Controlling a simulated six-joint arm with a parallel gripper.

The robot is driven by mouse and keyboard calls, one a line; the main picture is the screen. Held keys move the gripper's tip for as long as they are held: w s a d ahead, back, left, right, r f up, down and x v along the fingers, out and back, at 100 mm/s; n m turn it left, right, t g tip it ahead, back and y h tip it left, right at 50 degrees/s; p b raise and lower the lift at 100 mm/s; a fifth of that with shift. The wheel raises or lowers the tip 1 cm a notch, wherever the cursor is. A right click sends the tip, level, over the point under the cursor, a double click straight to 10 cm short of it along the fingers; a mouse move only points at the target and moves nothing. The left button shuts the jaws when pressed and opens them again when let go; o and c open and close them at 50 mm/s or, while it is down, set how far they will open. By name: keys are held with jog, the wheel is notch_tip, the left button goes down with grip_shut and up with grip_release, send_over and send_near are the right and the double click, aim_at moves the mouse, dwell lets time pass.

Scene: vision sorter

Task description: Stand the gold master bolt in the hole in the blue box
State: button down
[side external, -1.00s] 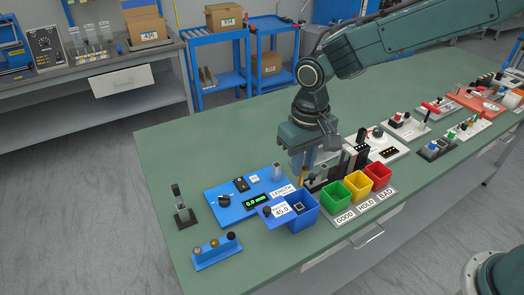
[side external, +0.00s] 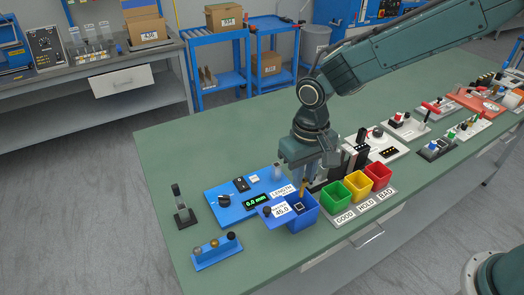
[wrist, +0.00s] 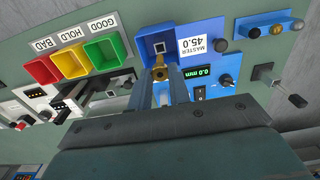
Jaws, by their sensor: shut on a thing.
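My gripper (wrist: 163,88) is shut on the gold master bolt (wrist: 160,70), seen in the wrist view with its head toward the fingers. In the side external view the bolt shows as a small gold piece (side external: 303,187) below my gripper (side external: 304,177). The blue box (side external: 308,217) stands at the near edge of the bench; it also shows in the wrist view (wrist: 145,47). A pale-edged square with a dark centre, the hole (wrist: 159,47), lies inside the box. The bolt appears over the rear part of the box; its exact height above the hole is unclear.
Green, yellow (side external: 358,184) and red bins stand right of the blue box. A blue length gauge (side external: 228,208) reading 0.0 mm lies left, with the "MASTER 45.0" label (side external: 281,209) beside the box. A blue rack (side external: 215,254) with knobs sits front left. Bare green bench lies behind.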

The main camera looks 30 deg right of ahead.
aim_at(300, 196)
jog(key=shift+f, duration=1.4)
jog(key=shift+f, duration=1.8)
dwell(1.1)
jog(key=c, duration=1.2)
grip_release()
jog(key=shift+o, duration=0.4)
jog(key=shift+o, duration=1)
jog(key=shift+a+r, duration=0.15)
jog(key=shift+r, duration=3.85)
